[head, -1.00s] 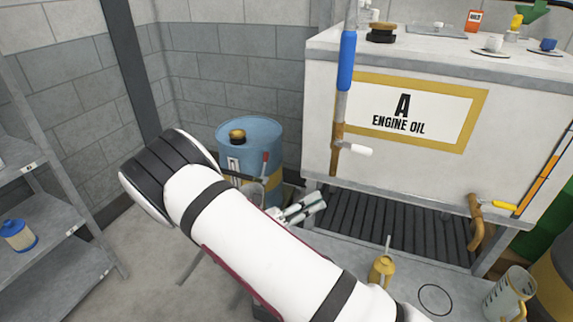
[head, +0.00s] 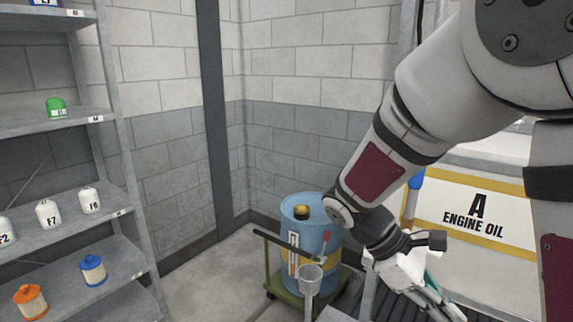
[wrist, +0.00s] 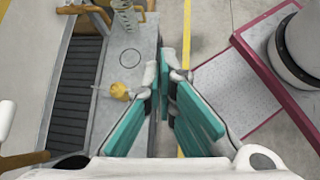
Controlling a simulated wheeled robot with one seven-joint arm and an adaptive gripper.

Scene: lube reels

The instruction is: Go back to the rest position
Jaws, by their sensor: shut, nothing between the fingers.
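My arm is raised and folded on the right side of the head view, partly covering the engine oil tank. My gripper (head: 430,292) hangs at its end near the bottom edge, pointing down and to the right, and its tips are partly cut off there. In the wrist view my gripper (wrist: 164,85) shows its teal finger pads close together with nothing between them. It is apart from everything around it and holds nothing.
The white engine oil tank (head: 485,208) stands behind my arm. A blue drum (head: 318,243) on a green trolley stands in the corner. Shelves (head: 100,213) with filters line the left. A yellow oil can (wrist: 125,89) sits on a grey surface left of my fingers.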

